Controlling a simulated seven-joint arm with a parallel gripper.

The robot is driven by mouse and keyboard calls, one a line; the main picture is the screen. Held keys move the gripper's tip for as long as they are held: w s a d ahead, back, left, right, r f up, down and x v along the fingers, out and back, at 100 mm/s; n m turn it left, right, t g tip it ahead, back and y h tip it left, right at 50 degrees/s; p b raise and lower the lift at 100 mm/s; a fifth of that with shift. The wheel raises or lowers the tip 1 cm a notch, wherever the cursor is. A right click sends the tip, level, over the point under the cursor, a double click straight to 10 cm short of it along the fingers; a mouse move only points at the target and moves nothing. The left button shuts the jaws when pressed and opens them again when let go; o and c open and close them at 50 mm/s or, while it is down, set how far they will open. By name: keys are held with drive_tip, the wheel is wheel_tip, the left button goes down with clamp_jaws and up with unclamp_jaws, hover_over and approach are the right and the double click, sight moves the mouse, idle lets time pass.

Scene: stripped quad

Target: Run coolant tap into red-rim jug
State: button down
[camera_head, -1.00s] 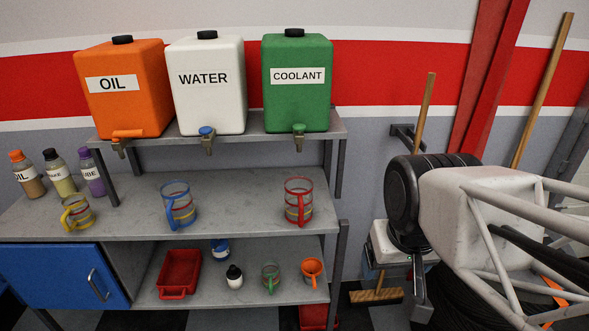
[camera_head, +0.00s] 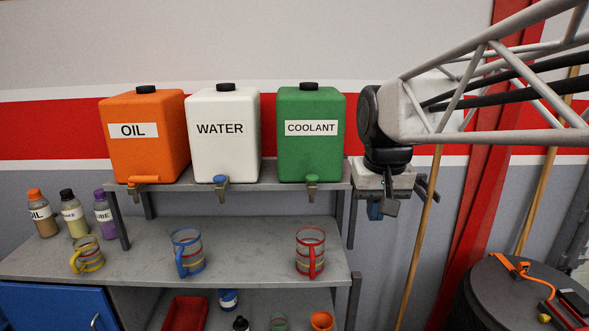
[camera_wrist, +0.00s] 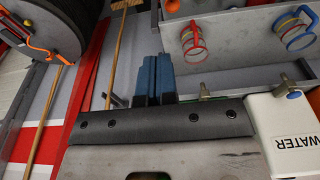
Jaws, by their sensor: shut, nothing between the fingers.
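The green COOLANT tank (camera_head: 311,154) stands at the right end of the upper shelf. Its green-handled tap (camera_head: 312,182) hangs over the shelf's front edge. The red-rim jug (camera_head: 310,256) stands upright on the middle shelf below that tap and looks empty; it also shows in the wrist view (camera_wrist: 193,40). My gripper (camera_head: 375,212) is shut and empty, to the right of the tank and tap, near the upper shelf's right end. Its blue fingers show side by side in the wrist view (camera_wrist: 155,80). My gripper's body hides the COOLANT tank there.
The WATER tank (camera_head: 223,157) and OIL tank (camera_head: 144,160) stand left on the upper shelf (camera_head: 268,178). A blue-rim jug (camera_head: 187,256) and a yellow-rim jug (camera_head: 88,257) share the middle shelf. A shelf post (camera_head: 352,222) and a broom handle (camera_head: 420,235) flank my gripper.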

drive_tip(key=w+a+r+g, duration=0.1)
drive_tip(key=w+a+r, duration=0.15)
drive_tip(key=w, duration=0.45)
drive_tip(key=w+a+r, duration=0.1)
drive_tip(key=w+r, duration=0.3)
drive_tip(key=w, duration=0.4)
wheel_tip(320, 180, up, 3)
hover_over(313, 176)
drive_tip(key=shift+s+g, duration=0.1)
drive_tip(key=shift+g, duration=0.3)
drive_tip(key=shift+f, duration=0.15)
wheel_tip(313, 176, down, 14)
drive_tip(key=shift+r, duration=0.1)
